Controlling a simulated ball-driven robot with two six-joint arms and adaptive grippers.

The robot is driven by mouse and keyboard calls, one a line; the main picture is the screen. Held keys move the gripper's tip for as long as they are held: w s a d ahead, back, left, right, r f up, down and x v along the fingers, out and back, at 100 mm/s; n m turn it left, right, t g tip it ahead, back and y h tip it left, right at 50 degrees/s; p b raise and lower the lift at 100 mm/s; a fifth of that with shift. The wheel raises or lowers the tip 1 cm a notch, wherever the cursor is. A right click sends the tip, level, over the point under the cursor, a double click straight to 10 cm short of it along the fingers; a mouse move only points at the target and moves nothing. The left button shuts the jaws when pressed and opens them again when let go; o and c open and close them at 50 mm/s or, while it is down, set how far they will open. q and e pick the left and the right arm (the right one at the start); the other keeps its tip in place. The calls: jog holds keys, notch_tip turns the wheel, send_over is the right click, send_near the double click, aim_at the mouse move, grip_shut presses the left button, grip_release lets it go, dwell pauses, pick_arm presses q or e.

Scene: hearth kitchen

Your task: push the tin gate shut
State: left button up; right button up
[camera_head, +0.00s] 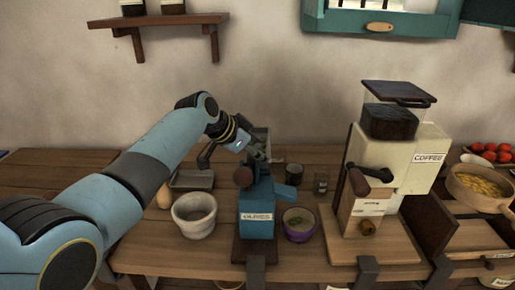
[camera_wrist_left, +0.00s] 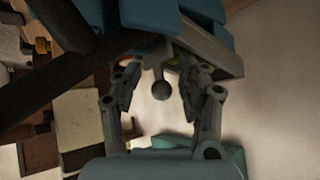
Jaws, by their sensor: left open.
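A blue tin machine (camera_head: 257,218) with a white label stands on the table at the middle. It has a brown round knob (camera_head: 243,177) and a blue spout-like part (camera_head: 286,193) on its right. I cannot tell for sure which part is the tin gate. My left gripper (camera_head: 256,148) is over the top of the machine, largely merging with it in the head view. In the left wrist view the gripper (camera_wrist_left: 160,78) has its fingers apart, with a small dark ball knob (camera_wrist_left: 161,91) showing between them and blue parts beyond. Contact cannot be told. My right gripper is out of view.
A stone mortar (camera_head: 194,215) stands left of the machine and a purple bowl (camera_head: 299,224) right of it. A dark cup (camera_head: 294,174) is behind. A cream coffee machine (camera_head: 421,158) stands to the right. A shelf (camera_head: 160,22) hangs at upper left.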

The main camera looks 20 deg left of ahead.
pick_arm(q)
jog(key=shift+w+d+r, duration=0.1)
jog(key=shift+w, duration=0.1)
jog(key=shift+s+r, duration=0.15)
jog(key=shift+r, duration=0.1)
jog(key=v, duration=1.1)
jog(key=shift+s, duration=0.2)
jog(key=shift+r, duration=0.1)
